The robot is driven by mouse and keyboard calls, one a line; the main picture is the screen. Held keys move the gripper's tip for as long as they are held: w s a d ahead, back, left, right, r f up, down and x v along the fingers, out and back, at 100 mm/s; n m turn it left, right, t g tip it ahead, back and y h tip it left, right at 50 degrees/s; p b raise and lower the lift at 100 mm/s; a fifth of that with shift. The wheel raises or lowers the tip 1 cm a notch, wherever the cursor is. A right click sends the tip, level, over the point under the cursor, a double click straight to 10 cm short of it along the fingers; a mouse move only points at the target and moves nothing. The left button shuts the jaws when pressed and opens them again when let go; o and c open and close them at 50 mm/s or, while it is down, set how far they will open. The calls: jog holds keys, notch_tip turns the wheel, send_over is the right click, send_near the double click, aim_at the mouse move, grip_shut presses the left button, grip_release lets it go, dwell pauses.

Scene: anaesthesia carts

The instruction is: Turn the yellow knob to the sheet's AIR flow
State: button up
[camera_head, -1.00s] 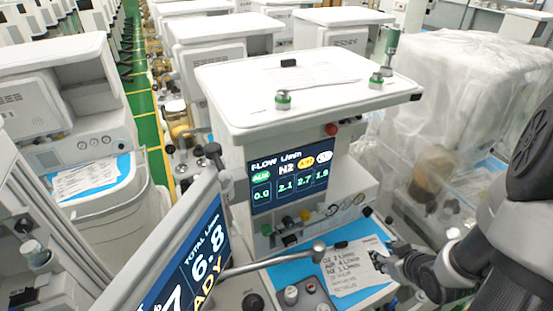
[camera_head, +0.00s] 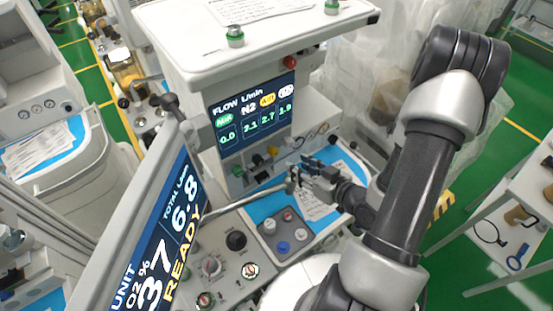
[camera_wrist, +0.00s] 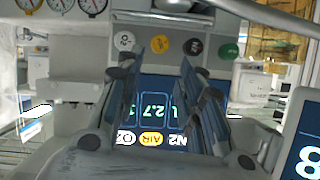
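The yellow knob (camera_wrist: 160,43) is in the row under the flow screen. In the wrist view it lies just beyond the gap between my fingertips. It shows small in the head view (camera_head: 272,152). My gripper (camera_wrist: 158,66) is open and empty, with a finger on each side of the gap, apart from the knob. In the head view my gripper (camera_head: 298,173) is in front of the knob row. The flow screen (camera_head: 253,112) shows AIR in yellow at 2.7. The printed sheet (camera_head: 318,207) lies on the blue mat, partly covered by my gripper; its text is too small to read now.
A white knob (camera_wrist: 124,40) and a black knob (camera_wrist: 193,46) flank the yellow one; a green knob (camera_wrist: 229,51) is beyond the black. A grey bar (camera_head: 245,200) crosses left of my gripper to the tilted monitor (camera_head: 155,240). Gauges (camera_wrist: 60,5) are nearby.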

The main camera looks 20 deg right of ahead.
aim_at(276, 154)
jog(key=shift+b+x, duration=1.1)
jog(key=b+x, duration=0.2)
jog(key=x, duration=0.7)
jog(key=shift+w+a+f, duration=0.15)
jog(key=shift+w, duration=0.15)
jog(key=c, duration=0.8)
jog(key=shift+b, duration=0.6)
